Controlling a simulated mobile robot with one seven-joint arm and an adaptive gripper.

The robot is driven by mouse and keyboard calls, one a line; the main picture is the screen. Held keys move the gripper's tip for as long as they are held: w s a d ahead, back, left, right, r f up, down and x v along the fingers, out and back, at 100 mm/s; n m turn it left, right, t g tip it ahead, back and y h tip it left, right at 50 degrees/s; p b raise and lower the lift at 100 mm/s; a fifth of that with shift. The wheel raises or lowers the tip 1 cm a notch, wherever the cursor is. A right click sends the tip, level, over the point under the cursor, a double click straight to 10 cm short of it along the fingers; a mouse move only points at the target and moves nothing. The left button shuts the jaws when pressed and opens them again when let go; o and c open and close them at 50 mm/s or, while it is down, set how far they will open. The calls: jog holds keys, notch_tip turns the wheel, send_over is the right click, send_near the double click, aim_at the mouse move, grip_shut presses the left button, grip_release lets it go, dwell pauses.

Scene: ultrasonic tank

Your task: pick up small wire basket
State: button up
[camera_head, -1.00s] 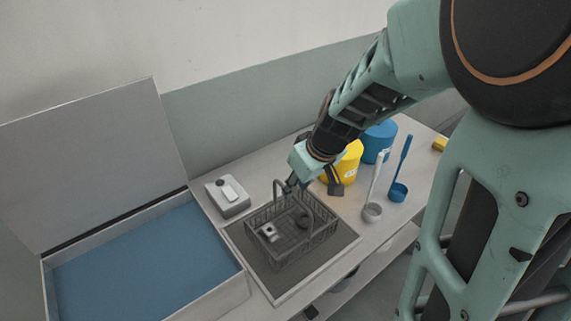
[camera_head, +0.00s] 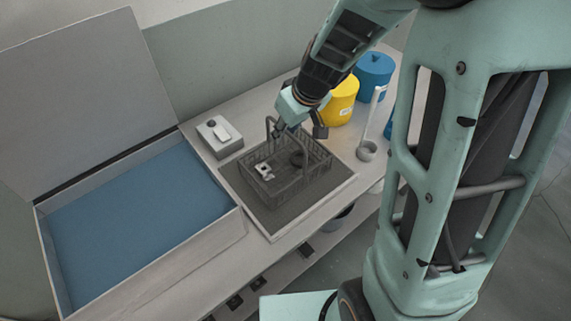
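The small wire basket (camera_head: 262,188) is dark grey and stands upright on a dark mat in a pale-rimmed tray (camera_head: 322,207). A small light metal part (camera_head: 264,170) and a dark ring-shaped part (camera_head: 298,159) lie in it. Its hoop handle (camera_head: 269,130) rises above the rim. My gripper (camera_head: 278,134) is at the top of this handle, pointing down from the upper right. The fingers are small and partly hidden by the wrist, so I cannot tell whether they are closed on the handle.
An open tank (camera_head: 238,219) with blue liquid and a raised lid (camera_head: 85,95) stands at the left. A small grey box (camera_head: 220,140) sits behind the basket. Yellow (camera_head: 341,103) and blue (camera_head: 374,72) containers and a pale ladle (camera_head: 367,150) stand at the right.

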jog(key=shift+f+b, duration=0.2)
jog(key=shift+b, duration=0.2)
jog(key=shift+c, duration=0.3)
grip_shut()
